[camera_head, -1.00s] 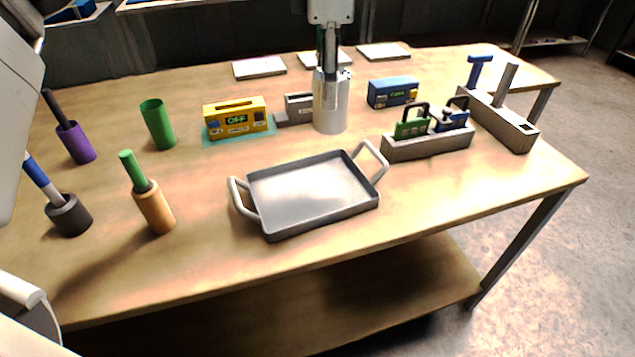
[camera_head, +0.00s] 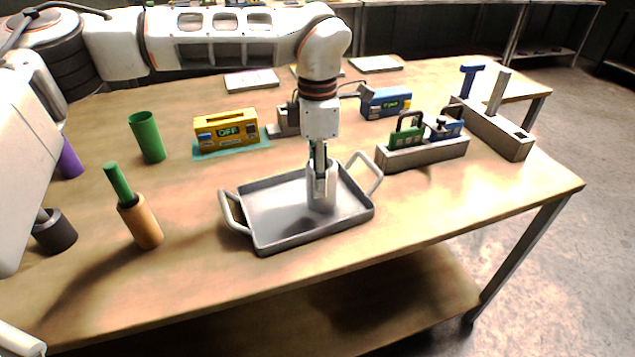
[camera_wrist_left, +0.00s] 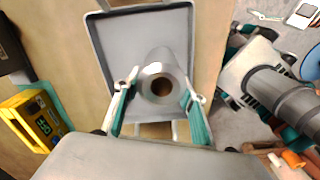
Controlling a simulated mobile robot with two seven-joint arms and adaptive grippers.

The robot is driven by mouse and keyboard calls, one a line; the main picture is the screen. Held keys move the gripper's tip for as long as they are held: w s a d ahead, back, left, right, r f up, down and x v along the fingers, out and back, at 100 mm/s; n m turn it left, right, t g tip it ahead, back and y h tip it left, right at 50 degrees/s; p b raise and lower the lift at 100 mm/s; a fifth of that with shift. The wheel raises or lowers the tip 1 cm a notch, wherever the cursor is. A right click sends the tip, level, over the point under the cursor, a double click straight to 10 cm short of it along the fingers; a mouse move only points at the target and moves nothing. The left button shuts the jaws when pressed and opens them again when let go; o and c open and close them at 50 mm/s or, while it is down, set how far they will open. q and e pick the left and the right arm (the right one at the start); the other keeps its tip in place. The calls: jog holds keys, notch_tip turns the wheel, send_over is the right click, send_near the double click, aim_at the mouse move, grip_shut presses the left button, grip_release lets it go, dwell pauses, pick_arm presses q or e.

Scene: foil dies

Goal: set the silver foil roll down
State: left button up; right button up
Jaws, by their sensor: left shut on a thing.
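The silver foil roll (camera_head: 321,192) stands upright over the grey tray (camera_head: 265,240), right of the tray's middle. My left gripper (camera_head: 319,172) comes down from above and is shut on the roll's upper part. In the left wrist view the roll (camera_wrist_left: 160,84) sits between the two teal-padded fingers, with its hollow end facing the camera. The tray (camera_wrist_left: 100,50) lies beyond it there. The roll's lower end is over the tray floor; I cannot tell whether it touches. My right gripper is not seen.
A yellow box (camera_head: 226,130), a green cup (camera_head: 147,137) and an orange holder with a green stick (camera_head: 140,222) stand left of the tray. A grey rack with padlocks (camera_head: 423,154) and a blue box (camera_head: 386,103) are to the right. The table front is clear.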

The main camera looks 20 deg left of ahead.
pick_arm(q)
notch_tip(320, 180, down, 3)
jog(key=shift+r, duration=0.2)
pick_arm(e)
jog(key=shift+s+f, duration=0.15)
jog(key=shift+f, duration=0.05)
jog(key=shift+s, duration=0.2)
pick_arm(q)
jog(key=o, duration=1.3)
jog(key=shift+f, duration=0.15)
jog(key=shift+c, duration=0.2)
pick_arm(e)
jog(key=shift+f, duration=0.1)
